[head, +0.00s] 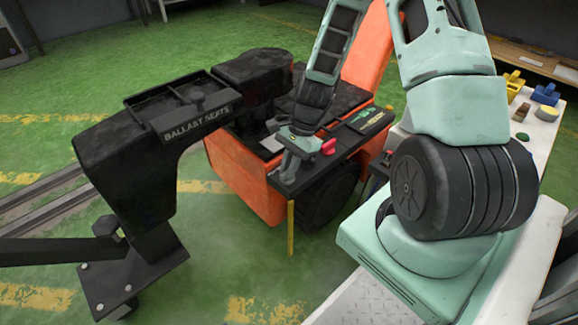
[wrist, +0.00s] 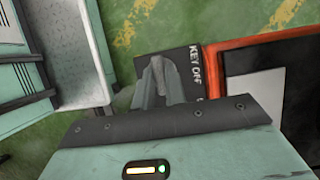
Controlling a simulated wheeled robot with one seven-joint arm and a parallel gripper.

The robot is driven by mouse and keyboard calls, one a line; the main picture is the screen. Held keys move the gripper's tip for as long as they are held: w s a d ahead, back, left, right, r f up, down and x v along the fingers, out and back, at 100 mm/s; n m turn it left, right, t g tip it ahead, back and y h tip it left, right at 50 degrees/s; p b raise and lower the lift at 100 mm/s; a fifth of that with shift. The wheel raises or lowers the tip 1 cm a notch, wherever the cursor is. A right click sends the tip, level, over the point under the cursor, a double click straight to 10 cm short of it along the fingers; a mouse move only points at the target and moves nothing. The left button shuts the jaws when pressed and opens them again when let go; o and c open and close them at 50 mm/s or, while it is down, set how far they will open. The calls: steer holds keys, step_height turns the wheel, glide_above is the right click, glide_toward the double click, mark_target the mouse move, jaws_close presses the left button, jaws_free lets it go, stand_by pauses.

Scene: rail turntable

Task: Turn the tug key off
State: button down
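The tug (head: 232,182) is an orange vehicle with a black top and a black panel at its front right. My gripper (head: 288,172) points down at this panel. In the wrist view, my gripper's fingers (wrist: 158,78) are close together over a dark panel (wrist: 184,62) with the white words "KEY OFF" beside them. The key itself cannot be made out; the fingers cover that spot. I cannot tell whether they hold it. A small red part (head: 328,146) shows just right of my gripper in the head view.
A black frame marked "BALLAST SEATS" (head: 148,165) stands left of the tug. A white bench (head: 545,140) with blue and yellow items is at the right. Rails (head: 45,200) run along the green floor at the left. Open floor lies behind the tug.

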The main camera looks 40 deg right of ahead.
steer(key=shift+r+p, duration=0.1)
steer(key=shift+p, duration=0.25)
steer(key=shift+r+n+p, duration=0.1)
steer(key=shift+n+p, duration=0.5)
steer(key=shift+p, duration=0.1)
steer(key=n+g+p, duration=0.1)
steer(key=n+p, duration=0.1)
steer(key=p, duration=0.1)
steer(key=shift+w+r, duration=0.1)
steer(key=n+p, duration=0.2)
steer(key=n+g+h+p, duration=0.1)
steer(key=n+p, duration=0.1)
steer(key=shift+w+a+g, duration=0.1)
steer(key=shift+g, duration=0.2)
steer(key=n+h+p, duration=0.1)
steer(key=n+p, duration=0.1)
steer(key=n, duration=0.1)
steer(key=shift+n+g, duration=0.3)
steer(key=shift+g, duration=0.1)
steer(key=n+p, duration=0.1)
steer(key=n+h+p, duration=0.1)
steer(key=n, duration=0.1)
steer(key=shift+w+a+n+g, duration=0.1)
steer(key=shift+a+n+g, duration=0.05)
steer(key=shift+n+g, duration=0.15)
steer(key=shift+f+n+h+p, duration=0.25)
steer(key=shift+n+h+p, duration=0.6)
steer(key=shift+n, duration=1.05)
